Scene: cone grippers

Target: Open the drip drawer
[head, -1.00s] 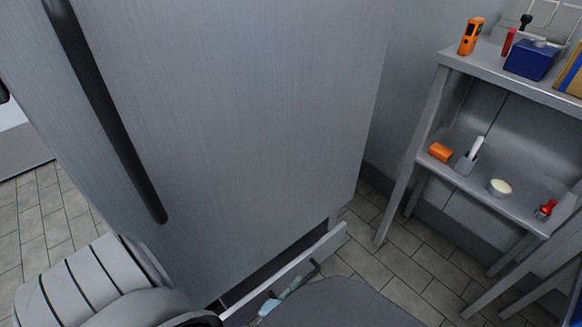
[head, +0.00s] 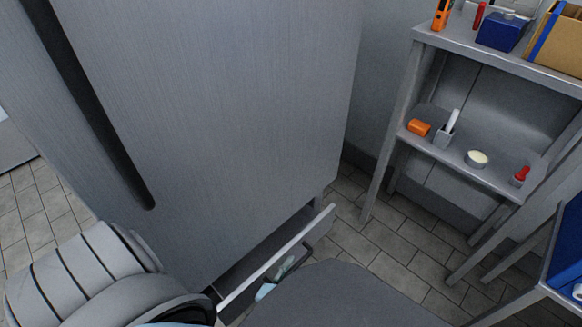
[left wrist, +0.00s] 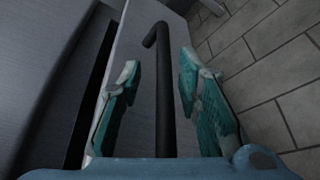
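The drip drawer (head: 283,254) is low at the base of the tall grey steel cabinet (head: 225,110). It stands part way out, with a dark gap between its front and the cabinet; the gap also shows in the left wrist view. Its dark bar handle (left wrist: 164,95) runs between the two teal fingers of my left gripper (left wrist: 160,72). The fingers are apart, with space showing on both sides of the bar. In the head view my left gripper (head: 275,280) is at the drawer's outer face, partly hidden by my own body. My right gripper is out of view.
A grey shelf unit (head: 480,55) stands at the right, with an orange block (head: 419,128), a round pale-topped dish (head: 476,158) and a blue box (head: 502,32). A blue-topped stand (head: 565,255) is at the right edge. Tiled floor (head: 350,225) is clear between drawer and shelves.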

